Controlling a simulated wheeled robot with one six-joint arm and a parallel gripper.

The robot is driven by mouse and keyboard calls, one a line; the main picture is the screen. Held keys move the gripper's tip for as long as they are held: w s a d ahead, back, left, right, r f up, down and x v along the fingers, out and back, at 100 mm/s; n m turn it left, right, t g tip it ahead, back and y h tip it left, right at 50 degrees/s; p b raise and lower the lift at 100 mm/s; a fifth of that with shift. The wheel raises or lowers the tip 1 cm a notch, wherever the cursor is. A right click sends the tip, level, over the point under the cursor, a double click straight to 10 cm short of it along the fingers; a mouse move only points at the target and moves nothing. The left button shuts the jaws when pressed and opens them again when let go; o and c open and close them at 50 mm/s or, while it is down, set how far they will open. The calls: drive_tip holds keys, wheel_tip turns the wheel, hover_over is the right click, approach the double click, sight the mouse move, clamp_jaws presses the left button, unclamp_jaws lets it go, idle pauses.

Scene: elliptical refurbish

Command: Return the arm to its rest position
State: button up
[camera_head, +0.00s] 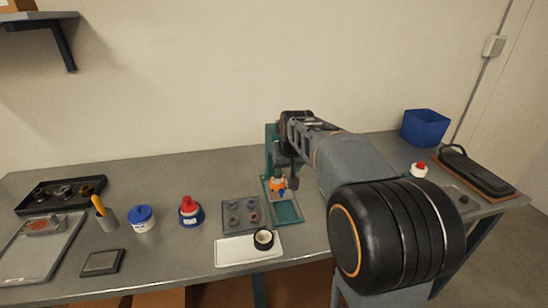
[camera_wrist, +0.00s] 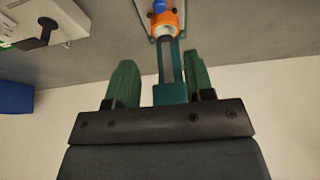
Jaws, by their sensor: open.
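My arm (camera_head: 345,160) reaches out over the bench, with its far end beside the teal fixture (camera_head: 288,212). My gripper (camera_wrist: 160,64) shows in the wrist view with its two green fingers apart and nothing held between them. An orange and blue part (camera_head: 278,184) stands on the fixture. It also shows at the top of the wrist view (camera_wrist: 165,20), beyond the fingertips, and looks apart from them. The teal upright of the fixture (camera_wrist: 170,62) appears between the fingers, beyond them. In the head view the fingers are mostly hidden by the arm.
The grey bench (camera_head: 170,175) holds a white tray (camera_head: 228,252) with a dark-rimmed cup (camera_head: 263,239), a grey plate with knobs (camera_head: 240,214), a red-and-blue bottle (camera_head: 190,211) and a blue-lidded jar (camera_head: 142,218). A blue bin (camera_head: 425,127) and black case (camera_head: 476,170) stand right.

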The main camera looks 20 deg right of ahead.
drive_tip(key=s+a+f+p, duration=0.1)
drive_tip(key=s+a, duration=0.3)
drive_tip(key=s, duration=0.6)
drive_tip(key=s+a+f+n+g, duration=0.1)
drive_tip(key=s+a+f, duration=0.2)
drive_tip(key=s, duration=0.8)
drive_tip(key=shift+s+a+f+n+y+p, duration=0.2)
drive_tip(key=shift+a+f+n+y+p, duration=0.15)
drive_tip(key=shift+f, duration=0.2)
drive_tip(key=shift+d, duration=0.1)
